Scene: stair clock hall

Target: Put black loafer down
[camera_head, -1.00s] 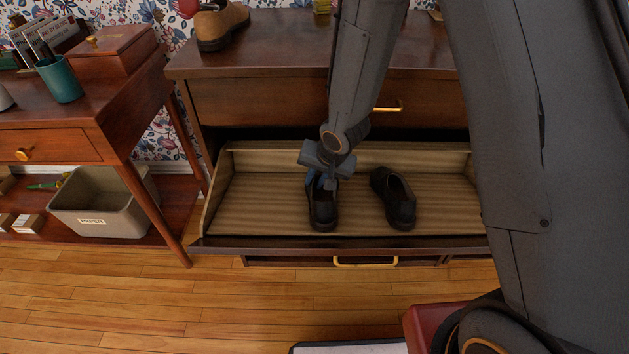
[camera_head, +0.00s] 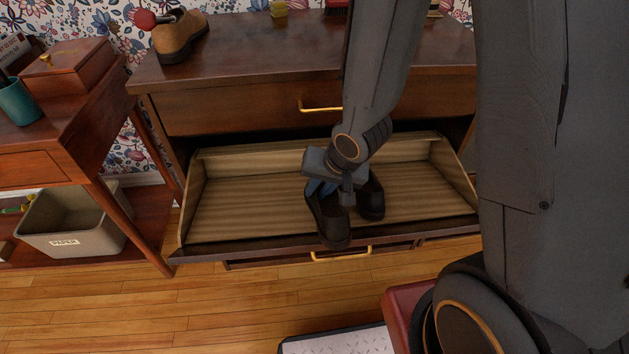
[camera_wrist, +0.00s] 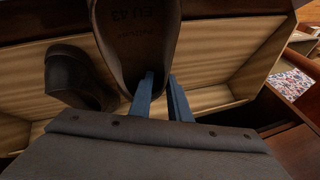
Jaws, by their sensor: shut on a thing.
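My gripper (camera_head: 322,187) is shut on a black loafer (camera_head: 331,222) by its heel end. The wrist view shows the blue fingers (camera_wrist: 163,100) at its rim and the size mark on its insole (camera_wrist: 135,35). In the head view its toe overlaps the front edge of the open drawer (camera_head: 235,205); it looks raised above the drawer floor, though the gap is hard to judge. A second black loafer (camera_head: 371,197) stands in the drawer just behind and to the right, partly hidden by the gripper and the held shoe. It also shows in the wrist view (camera_wrist: 73,78).
The drawer's left part is bare. On the dresser top (camera_head: 240,60) stands a brown shoe (camera_head: 180,38) with a red-knobbed piece in it. A side table with a wooden box (camera_head: 68,68) and a grey paper bin (camera_head: 75,220) is at left.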

